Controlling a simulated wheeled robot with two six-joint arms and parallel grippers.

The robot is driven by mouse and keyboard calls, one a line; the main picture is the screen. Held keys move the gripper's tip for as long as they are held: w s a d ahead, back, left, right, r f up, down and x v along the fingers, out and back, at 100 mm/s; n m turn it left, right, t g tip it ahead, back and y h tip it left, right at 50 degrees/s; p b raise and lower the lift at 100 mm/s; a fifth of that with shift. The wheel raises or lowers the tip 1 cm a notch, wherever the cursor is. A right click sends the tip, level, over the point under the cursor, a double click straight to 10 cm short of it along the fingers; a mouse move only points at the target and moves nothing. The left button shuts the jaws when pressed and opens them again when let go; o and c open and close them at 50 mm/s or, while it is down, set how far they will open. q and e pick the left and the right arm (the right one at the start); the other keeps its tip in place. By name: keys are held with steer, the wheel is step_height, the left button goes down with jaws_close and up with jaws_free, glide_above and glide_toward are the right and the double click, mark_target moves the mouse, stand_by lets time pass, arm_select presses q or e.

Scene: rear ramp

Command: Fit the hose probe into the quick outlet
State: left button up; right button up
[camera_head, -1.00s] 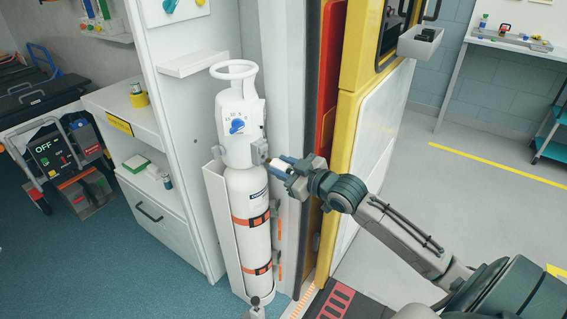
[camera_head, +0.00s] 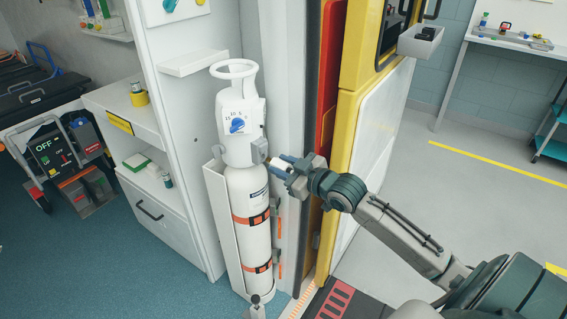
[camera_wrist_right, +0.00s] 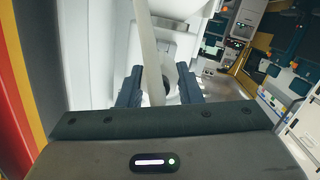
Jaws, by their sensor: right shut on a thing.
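The white oxygen cylinder (camera_head: 246,205) stands upright in its bracket, with a white valve head and blue dial (camera_head: 237,126) on top. The quick outlet (camera_head: 259,151) is the small grey block on the right side of the valve head. My right gripper (camera_head: 278,165) is just right of it, shut on the hose probe, which is mostly hidden between the blue-grey fingers. In the right wrist view, a pale hose (camera_wrist_right: 150,60) runs down between the fingers (camera_wrist_right: 158,78). The head view does not show clearly whether probe and outlet touch.
A white cabinet (camera_head: 185,150) stands left of the cylinder. A yellow-edged door (camera_head: 347,130) stands close behind my right arm. Orange straps (camera_head: 251,218) hold the cylinder. The floor (camera_head: 440,180) at the right is open.

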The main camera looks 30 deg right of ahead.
mark_target(274, 161)
steer(key=shift+r, duration=0.1)
steer(key=shift+b+x, duration=0.55)
steer(key=shift+x, duration=0.4)
stand_by(0.4)
steer(key=shift+b+x, duration=0.3)
steer(key=shift+x, duration=0.55)
steer(key=o, duration=1.2)
steer(key=shift+r, duration=0.2)
